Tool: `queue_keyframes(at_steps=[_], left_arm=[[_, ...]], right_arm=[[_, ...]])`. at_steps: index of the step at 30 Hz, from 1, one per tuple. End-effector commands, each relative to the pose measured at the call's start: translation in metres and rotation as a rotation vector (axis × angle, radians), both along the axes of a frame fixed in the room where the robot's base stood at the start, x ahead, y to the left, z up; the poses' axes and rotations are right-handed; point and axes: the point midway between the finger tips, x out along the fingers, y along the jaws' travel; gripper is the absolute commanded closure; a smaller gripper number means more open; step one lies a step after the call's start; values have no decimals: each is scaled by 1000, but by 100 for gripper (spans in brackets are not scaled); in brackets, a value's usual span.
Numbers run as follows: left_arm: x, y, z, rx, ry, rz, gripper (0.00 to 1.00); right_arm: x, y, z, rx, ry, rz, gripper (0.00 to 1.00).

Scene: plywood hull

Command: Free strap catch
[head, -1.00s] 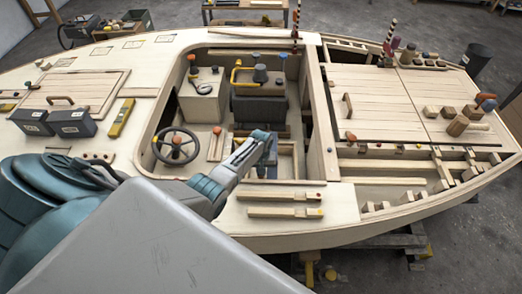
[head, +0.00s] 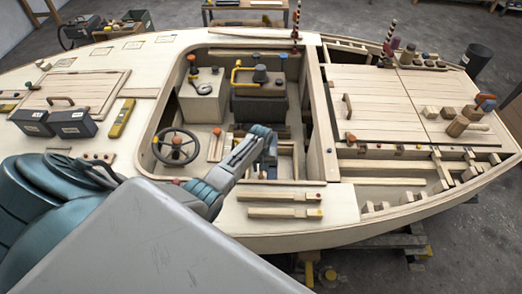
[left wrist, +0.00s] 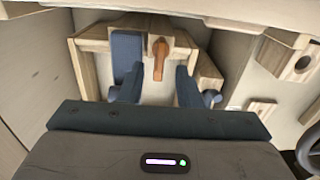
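My left gripper (head: 271,152) reaches down into the boat's cockpit in the head view, and its fingertips are hard to make out there. In the left wrist view the two dark blue fingers of my left gripper (left wrist: 158,85) stand apart. An orange-brown lever (left wrist: 158,57), which looks like the catch, stands ahead and lies between the finger lines without visible contact. A flat dark blue strip (left wrist: 127,48), possibly the strap, runs over the wooden frame (left wrist: 93,40) by the left finger; whether they touch is unclear. My right gripper is not in view.
The cockpit walls close in around my left gripper. A steering wheel (head: 176,147) is to its left and a dark box with a yellow handle (head: 258,103) is behind it. Two wooden bars (head: 285,196) lie on the near side deck. A wooden block with a hole (left wrist: 300,62) is at right.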

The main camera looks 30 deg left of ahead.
Motion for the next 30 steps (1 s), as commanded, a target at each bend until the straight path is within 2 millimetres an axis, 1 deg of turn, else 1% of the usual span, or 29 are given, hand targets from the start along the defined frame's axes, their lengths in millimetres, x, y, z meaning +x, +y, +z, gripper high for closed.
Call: queue_keyframes(at_steps=[3,9,12,15,20,30], left_arm=[[0,1,21,1,-4,0,69],[0,0,53,1,-3,-1,69],[1,0,66,1,-3,0,69],[0,0,75,1,-2,1,69],[0,0,80,0,0,1,69],[0,0,81,0,0,1,69]], right_arm=[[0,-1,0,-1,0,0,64],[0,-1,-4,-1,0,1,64],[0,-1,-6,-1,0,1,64],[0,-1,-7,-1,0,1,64],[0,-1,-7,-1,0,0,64],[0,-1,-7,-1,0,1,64]])
